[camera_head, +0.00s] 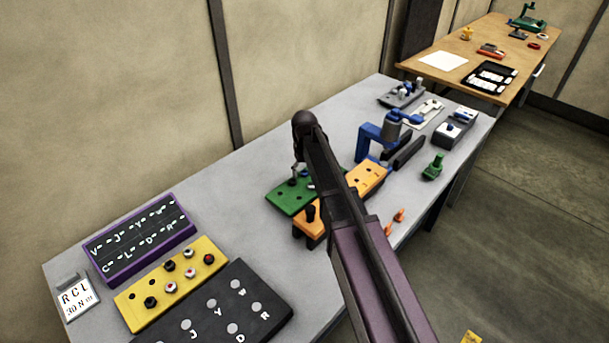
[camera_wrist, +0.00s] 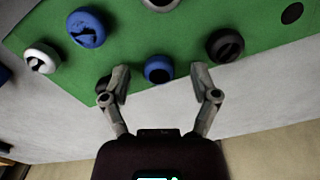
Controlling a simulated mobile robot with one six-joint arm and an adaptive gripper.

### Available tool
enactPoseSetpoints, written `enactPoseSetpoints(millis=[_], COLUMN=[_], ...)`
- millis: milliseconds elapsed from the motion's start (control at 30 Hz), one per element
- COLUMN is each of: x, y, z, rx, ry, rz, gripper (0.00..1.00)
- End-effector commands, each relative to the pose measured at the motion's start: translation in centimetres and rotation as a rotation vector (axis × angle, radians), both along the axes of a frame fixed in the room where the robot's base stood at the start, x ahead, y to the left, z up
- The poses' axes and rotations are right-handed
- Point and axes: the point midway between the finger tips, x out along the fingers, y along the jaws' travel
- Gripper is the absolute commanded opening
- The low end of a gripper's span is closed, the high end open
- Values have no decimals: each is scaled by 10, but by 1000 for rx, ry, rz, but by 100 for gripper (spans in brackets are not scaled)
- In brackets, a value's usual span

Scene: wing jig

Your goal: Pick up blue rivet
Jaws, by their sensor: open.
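In the wrist view a small blue rivet (camera_wrist: 159,69) stands at the edge of a green board (camera_wrist: 135,100), between my gripper's fingertips (camera_wrist: 160,78) as seen there. A second, larger-looking blue rivet (camera_wrist: 87,27) stands on the board to the upper left. I cannot tell which one the task means. My gripper is open and empty, with one finger to each side of the small blue rivet. I cannot tell whether the fingers touch it. In the head view my gripper (camera_head: 299,172) is over the green board (camera_head: 284,203), and my arm hides part of the board.
White (camera_wrist: 42,58) and black (camera_wrist: 225,45) rivets stand near the blue ones. An orange block (camera_head: 368,180) adjoins the green board in the head view. A blue-and-grey jig (camera_head: 370,140) stands behind. A yellow board (camera_head: 150,312) and a purple-framed panel (camera_head: 140,238) lie at left.

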Motion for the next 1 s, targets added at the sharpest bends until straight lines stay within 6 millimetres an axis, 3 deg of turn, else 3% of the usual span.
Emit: enactPoseSetpoints(millis=[133, 367, 1000], x=[0, 0, 0], y=[0, 0, -1], z=[0, 0, 6], rx=[0, 0, 0], ry=[0, 0, 0], rz=[0, 0, -1], gripper=[75, 6, 4])
